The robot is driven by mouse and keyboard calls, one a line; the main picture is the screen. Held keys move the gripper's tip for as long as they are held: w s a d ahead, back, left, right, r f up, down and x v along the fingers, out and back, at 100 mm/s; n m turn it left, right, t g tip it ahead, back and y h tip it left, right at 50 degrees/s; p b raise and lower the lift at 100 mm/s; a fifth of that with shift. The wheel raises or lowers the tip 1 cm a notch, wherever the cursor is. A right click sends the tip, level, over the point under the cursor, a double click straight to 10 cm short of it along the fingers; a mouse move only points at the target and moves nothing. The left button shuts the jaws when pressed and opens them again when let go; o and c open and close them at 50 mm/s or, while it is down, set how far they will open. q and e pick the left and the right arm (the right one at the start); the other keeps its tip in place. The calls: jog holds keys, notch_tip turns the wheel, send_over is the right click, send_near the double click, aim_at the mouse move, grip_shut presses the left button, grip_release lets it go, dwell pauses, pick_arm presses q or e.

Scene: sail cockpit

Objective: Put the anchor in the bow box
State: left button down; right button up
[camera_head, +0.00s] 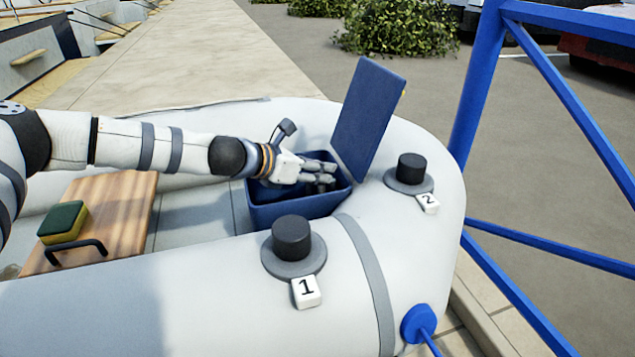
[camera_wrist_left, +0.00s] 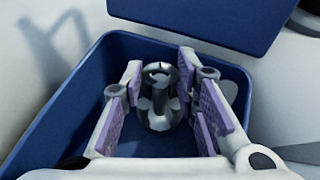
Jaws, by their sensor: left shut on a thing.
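The bow box (camera_head: 297,213) is a dark blue bin in the bow of the grey inflatable boat, with its blue lid (camera_head: 369,115) standing open. In the left wrist view the box (camera_wrist_left: 70,125) surrounds the fingers, and its lid edge (camera_wrist_left: 200,22) shows above. My left gripper (camera_head: 325,178) reaches into the mouth of the box from the left. It is shut on the anchor (camera_wrist_left: 158,98), a shiny metal piece between the purple-padded fingers. The anchor is mostly hidden by the hand in the head view, and I cannot tell whether it touches the box floor. My right gripper is not in view.
Two black-topped posts, tagged 1 (camera_head: 291,240) and 2 (camera_head: 409,170), stand on the tube near the box. A wooden seat (camera_head: 110,205) with a green-and-yellow sponge (camera_head: 62,222) lies left. Blue frame bars (camera_head: 480,85) stand at right.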

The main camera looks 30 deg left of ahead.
pick_arm(q)
jog(key=shift+f+b, duration=0.5)
jog(key=shift+f, duration=0.75)
jog(key=c, duration=1.2)
grip_release()
jog(key=shift+c, duration=0.2)
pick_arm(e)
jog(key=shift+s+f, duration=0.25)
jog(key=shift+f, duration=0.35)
pick_arm(q)
jog(key=shift+r, duration=0.1)
jog(key=shift+s+a+r+p, duration=0.1)
jog(key=shift+s+r+p, duration=0.1)
jog(key=shift+r+p, duration=0.1)
jog(key=p+v, duration=0.5)
jog(key=v, duration=0.6)
jog(key=shift+s, duration=0.25)
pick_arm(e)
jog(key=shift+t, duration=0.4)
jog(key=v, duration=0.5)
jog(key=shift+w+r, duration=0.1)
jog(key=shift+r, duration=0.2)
